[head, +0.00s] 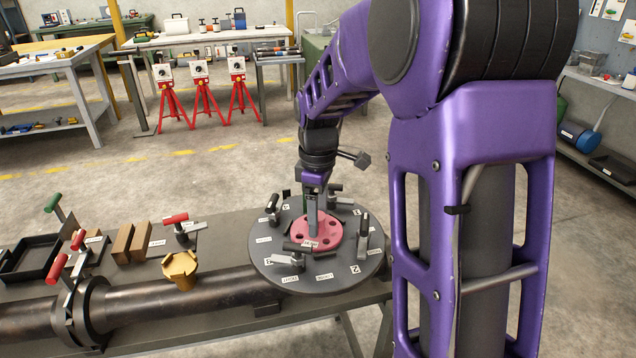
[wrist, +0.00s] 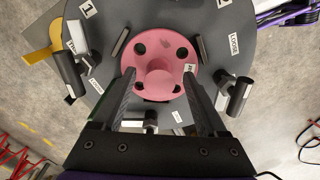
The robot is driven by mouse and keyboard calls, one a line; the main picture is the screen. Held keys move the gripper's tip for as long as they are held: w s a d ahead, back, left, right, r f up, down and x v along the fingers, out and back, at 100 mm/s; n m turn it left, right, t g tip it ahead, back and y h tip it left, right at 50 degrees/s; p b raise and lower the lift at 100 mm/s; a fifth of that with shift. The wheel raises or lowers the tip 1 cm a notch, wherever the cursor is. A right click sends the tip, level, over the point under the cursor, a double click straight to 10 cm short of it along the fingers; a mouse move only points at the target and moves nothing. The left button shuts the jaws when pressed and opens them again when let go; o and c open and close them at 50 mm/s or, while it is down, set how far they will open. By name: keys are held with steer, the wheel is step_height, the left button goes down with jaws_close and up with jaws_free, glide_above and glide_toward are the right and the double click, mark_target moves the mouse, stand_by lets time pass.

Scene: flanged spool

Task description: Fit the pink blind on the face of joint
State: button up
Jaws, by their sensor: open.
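The pink blind (head: 318,240) is a round disc with bolt holes and a raised centre knob. It lies about in the middle of the dark grey round joint face (head: 262,252), and looks flat. Whether it is fully seated I cannot tell. In the wrist view the blind (wrist: 165,50) shows its holes, its knob and a small white label. My gripper (head: 311,230) points down over the blind. In the wrist view its two fingers (wrist: 158,75) are apart, one on each side of the knob, with a gap to it. The lower part of the blind is partly hidden.
Several black-handled clamps (head: 288,260) stand around the joint face, close to the blind; labels include "LOOSE" and numbers. A pipe (head: 180,303), a yellow cup-like part (head: 180,268), brown blocks (head: 122,243) and a black tray (head: 30,258) lie left on the bench.

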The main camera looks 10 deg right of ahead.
step_height(320, 180, up, 17)
steer(key=p, duration=0.3)
